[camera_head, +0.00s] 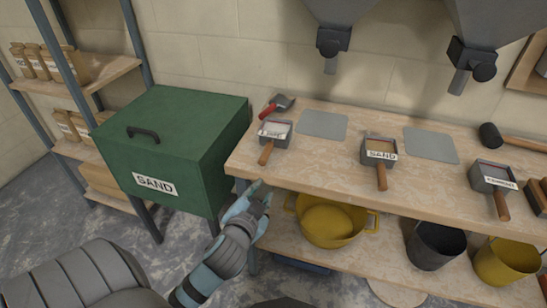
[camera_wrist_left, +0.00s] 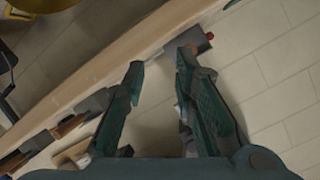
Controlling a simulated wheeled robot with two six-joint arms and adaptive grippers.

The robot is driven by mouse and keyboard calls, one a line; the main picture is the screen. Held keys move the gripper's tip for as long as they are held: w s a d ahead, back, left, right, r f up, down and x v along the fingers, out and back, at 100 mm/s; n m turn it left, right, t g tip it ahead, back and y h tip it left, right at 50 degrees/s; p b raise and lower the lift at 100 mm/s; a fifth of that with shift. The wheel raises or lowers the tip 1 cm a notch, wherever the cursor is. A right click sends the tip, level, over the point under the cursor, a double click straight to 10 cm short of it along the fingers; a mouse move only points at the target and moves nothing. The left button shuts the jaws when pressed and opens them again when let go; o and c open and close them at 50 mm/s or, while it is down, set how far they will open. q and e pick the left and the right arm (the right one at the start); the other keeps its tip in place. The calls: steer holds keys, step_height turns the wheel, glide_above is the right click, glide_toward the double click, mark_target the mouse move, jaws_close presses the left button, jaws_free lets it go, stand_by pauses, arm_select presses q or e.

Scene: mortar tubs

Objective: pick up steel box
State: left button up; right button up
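Three small grey steel boxes with wooden handles sit on the bench top in the head view. The left box (camera_head: 274,134) has a pale label, the middle box (camera_head: 378,150) reads SAND, and the right box (camera_head: 491,177) has a label too small to read surely. My left gripper (camera_head: 261,190) is in front of the bench's left front corner, below and apart from the left box. In the left wrist view my left gripper (camera_wrist_left: 161,62) has its fingers spread with nothing between them. My right gripper is not in view.
The bench (camera_head: 310,172) has a red-handled trowel (camera_head: 277,106), two grey plates and a mallet (camera_head: 490,136). A green SAND bin (camera_head: 185,120) stands left. A yellow tub (camera_head: 328,222) and dark bucket (camera_head: 434,245) are below. Hopper spouts (camera_head: 333,42) hang above.

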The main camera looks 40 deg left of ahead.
arm_select(q)
steer(key=w+d+r+m+t+h, duration=0.1)
steer(key=w+r+m+t, duration=0.25)
steer(key=r, duration=0.45)
steer(key=w+d+r+m+t+h, duration=0.25)
steer(key=w+r+t, duration=0.2)
steer(key=r, duration=0.45)
steer(key=w+d+r+m+g+h, duration=0.25)
steer(key=d+m+h, duration=0.25)
steer(key=m+h, duration=0.45)
steer(key=w+d+r+m+g+h, duration=0.15)
steer(key=d+r+m+h, duration=0.35)
steer(key=m, duration=0.8)
steer(key=g+y, duration=1.2)
glide_toward(267, 147)
steer(key=b+x, duration=0.3)
steer(key=x, duration=0.8)
steer(key=shift+f+b, duration=0.15)
steer(key=shift+b, duration=0.25)
steer(key=shift+w, duration=0.1)
